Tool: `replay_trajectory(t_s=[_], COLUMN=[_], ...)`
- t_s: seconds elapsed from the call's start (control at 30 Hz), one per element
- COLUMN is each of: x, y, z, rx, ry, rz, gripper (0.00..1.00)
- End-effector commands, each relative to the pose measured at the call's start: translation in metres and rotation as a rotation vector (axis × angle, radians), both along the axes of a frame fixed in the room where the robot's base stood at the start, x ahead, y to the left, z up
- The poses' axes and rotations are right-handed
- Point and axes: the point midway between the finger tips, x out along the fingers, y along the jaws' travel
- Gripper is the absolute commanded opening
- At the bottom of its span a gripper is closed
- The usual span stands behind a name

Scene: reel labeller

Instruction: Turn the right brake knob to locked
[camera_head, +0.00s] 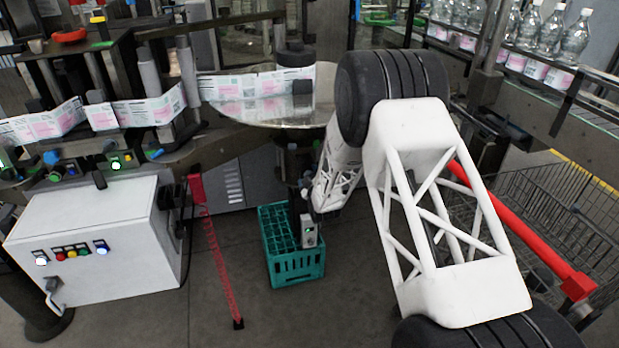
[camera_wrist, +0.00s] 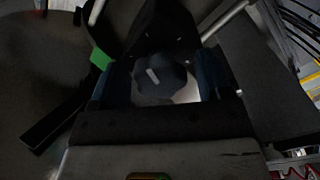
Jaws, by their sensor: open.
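In the wrist view a dark round knob (camera_wrist: 165,84) with a short pale pointer mark lies between the fingers of my gripper (camera_wrist: 160,76). The mark sits towards the upper left of the knob's face. The gripper is open, with one finger on each side of the knob; I cannot tell whether either finger touches it. A whitish surface shows beside the knob at its lower right. No lock lettering is readable. In the head view my white arm covers the area, and I cannot make out the knob or the fingertips there.
A teal crate (camera_head: 297,265) stands on the floor below. A white control box (camera_head: 95,235) is at left; a wire cart (camera_head: 560,215) and bottles (camera_head: 575,38) are at right.

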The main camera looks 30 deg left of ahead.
Motion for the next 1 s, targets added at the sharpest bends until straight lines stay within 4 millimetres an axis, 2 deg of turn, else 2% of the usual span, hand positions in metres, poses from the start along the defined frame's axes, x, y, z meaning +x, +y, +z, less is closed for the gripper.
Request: replay_trajectory(t_s=[0.1,0.13,0.43,0.73,1.0], x=[-0.0001,-0.0002,-0.0003,-0.0005,-0.0005], y=[-0.0001,-0.0001,-0.0001,-0.0003,-0.0005], z=[-0.0001,-0.0001,-0.0003,-0.0008,-0.0005], rx=[0.000,0.000,0.000,0.015,0.095], ry=[0.000,0.000,0.000,0.017,0.097], rz=[0.000,0.000,0.000,0.000,0.000], gripper=[0.72,0.69,0.23,0.23,0.23])
